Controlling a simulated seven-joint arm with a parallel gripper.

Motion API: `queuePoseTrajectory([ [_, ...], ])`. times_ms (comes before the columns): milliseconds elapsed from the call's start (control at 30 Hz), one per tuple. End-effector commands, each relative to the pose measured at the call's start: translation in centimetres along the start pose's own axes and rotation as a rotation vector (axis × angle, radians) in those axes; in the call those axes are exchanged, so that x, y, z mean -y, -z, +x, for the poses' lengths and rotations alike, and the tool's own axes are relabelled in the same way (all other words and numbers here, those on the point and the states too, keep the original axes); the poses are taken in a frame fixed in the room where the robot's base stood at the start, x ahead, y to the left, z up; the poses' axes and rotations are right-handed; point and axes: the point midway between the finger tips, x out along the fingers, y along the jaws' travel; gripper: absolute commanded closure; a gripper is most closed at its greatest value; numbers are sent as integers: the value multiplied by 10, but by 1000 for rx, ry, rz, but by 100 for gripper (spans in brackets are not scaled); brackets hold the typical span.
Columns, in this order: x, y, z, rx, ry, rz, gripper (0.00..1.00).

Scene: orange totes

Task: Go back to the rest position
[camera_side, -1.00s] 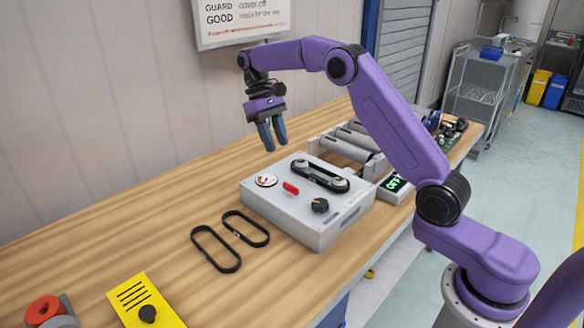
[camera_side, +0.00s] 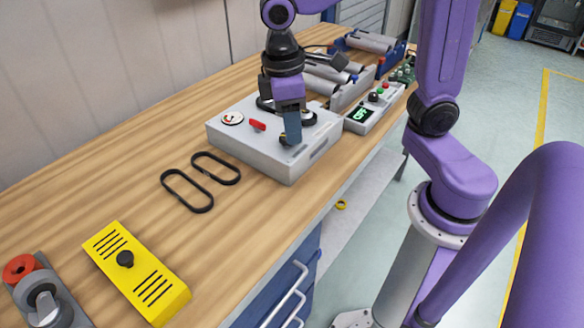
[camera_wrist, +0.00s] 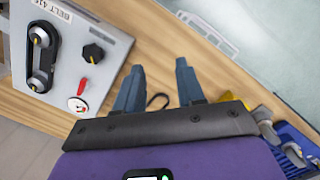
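My gripper (camera_side: 291,140) points down over the front right part of the grey belt box (camera_side: 250,155) in the side view. In the wrist view its two fingers (camera_wrist: 159,66) are apart with nothing between them but a view of the bench. The box carries a gauge (camera_wrist: 77,104), a red lever (camera_wrist: 82,86), a black knob (camera_wrist: 94,52) and a black belt (camera_wrist: 41,56) around two pulleys. In the side view my gripper hides part of that belt and most of the knob. Whether the fingers touch the box cannot be told.
Two loose black belts (camera_side: 187,190) lie left of the box on the wooden bench (camera_side: 90,185). A yellow slotted cover (camera_side: 140,275) and a red-topped fixture (camera_side: 45,290) are at front left. A control unit (camera_side: 362,116) with a green display and roller trays (camera_side: 352,90) stand behind right.

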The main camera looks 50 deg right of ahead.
Motion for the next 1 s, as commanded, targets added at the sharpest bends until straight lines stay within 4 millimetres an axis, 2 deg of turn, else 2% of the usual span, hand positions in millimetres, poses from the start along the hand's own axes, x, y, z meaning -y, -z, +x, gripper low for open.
queuePoseTrajectory([
  [33,10,-16,4,-15,-4,-40,62],
  [200,36,-63,20,-65,-11,-167,62],
  [300,47,-90,31,-91,-13,-236,62],
  [433,55,-115,43,-116,-13,-302,62],
  [600,59,-131,51,-131,-12,-344,62],
  [1000,60,-132,52,-132,-12,-348,62],
])
